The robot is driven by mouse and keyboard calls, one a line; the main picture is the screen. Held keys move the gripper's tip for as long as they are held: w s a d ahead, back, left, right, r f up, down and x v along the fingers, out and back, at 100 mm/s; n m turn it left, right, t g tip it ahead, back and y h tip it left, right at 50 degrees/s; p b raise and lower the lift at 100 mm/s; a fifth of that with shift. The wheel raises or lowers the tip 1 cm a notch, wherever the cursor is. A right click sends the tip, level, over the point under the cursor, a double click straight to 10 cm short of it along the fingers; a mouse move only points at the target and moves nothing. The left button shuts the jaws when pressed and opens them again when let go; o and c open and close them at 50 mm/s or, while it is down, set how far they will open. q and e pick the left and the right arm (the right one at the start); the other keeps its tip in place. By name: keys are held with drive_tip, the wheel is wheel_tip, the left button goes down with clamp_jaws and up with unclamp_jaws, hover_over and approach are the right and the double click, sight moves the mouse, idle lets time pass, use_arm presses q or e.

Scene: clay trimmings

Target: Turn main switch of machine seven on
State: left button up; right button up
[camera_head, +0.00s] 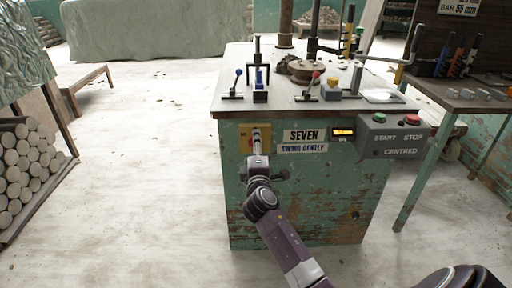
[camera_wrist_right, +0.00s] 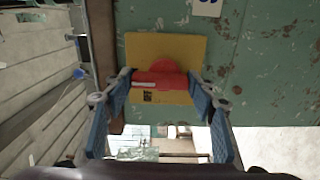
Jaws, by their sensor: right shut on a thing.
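The main switch is a yellow plate (camera_head: 245,131) on the green front of the machine, left of the SEVEN label (camera_head: 301,135). In the right wrist view the yellow plate (camera_wrist_right: 190,48) carries a red rotary handle (camera_wrist_right: 165,76) with a white bar across it. A small dark marking sits below the handle, too small to read surely. My right gripper (camera_head: 258,144) is at the plate. In the wrist view its blue-padded fingers (camera_wrist_right: 159,80) are on both sides of the handle, shut on it. It hides much of the switch in the head view. My left gripper is not in view.
The machine top (camera_head: 230,105) holds several levers and a wheel. A grey START/STOP box (camera_head: 395,140) sits right of the lit display (camera_head: 343,132). A side table (camera_head: 465,98) with tools stands at right. Stacked clay rolls (camera_head: 25,165) are at left, with clear floor between.

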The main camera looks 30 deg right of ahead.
drive_tip(key=shift+f, duration=0.1)
drive_tip(key=o, duration=1.2)
drive_tip(key=shift+c, duration=0.2)
drive_tip(key=v, duration=1.2)
drive_tip(key=shift+s, duration=0.1)
